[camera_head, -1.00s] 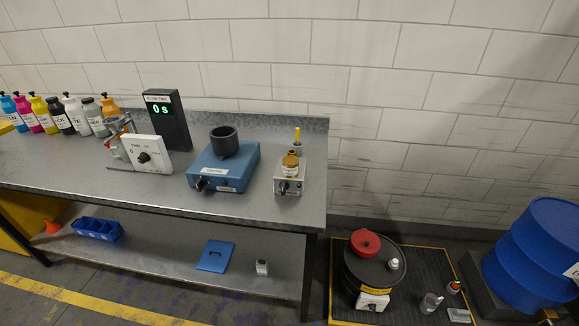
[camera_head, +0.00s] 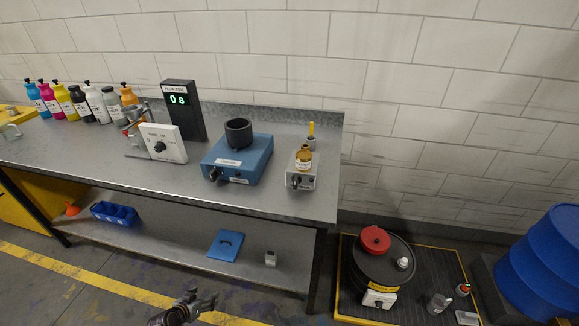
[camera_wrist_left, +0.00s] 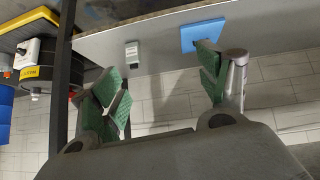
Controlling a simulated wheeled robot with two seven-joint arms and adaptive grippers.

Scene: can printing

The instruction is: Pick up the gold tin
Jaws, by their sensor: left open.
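A small gold-coloured container with a pale label, which looks like the gold tin (camera_head: 304,159), stands upright on a small grey device at the bench's right end in the head view. My left gripper (camera_head: 190,304) shows at the bottom edge of the head view, in front of the bench and well apart from the tin. In the left wrist view the green-padded fingers of my left gripper (camera_wrist_left: 165,95) are spread with nothing between them. The tin cannot be made out in the left wrist view. My right gripper is not in view.
The metal bench (camera_head: 80,160) carries a blue device (camera_head: 237,160), a black timer (camera_head: 182,110) and several ink bottles. A black drum (camera_head: 383,265) stands right of the bench.

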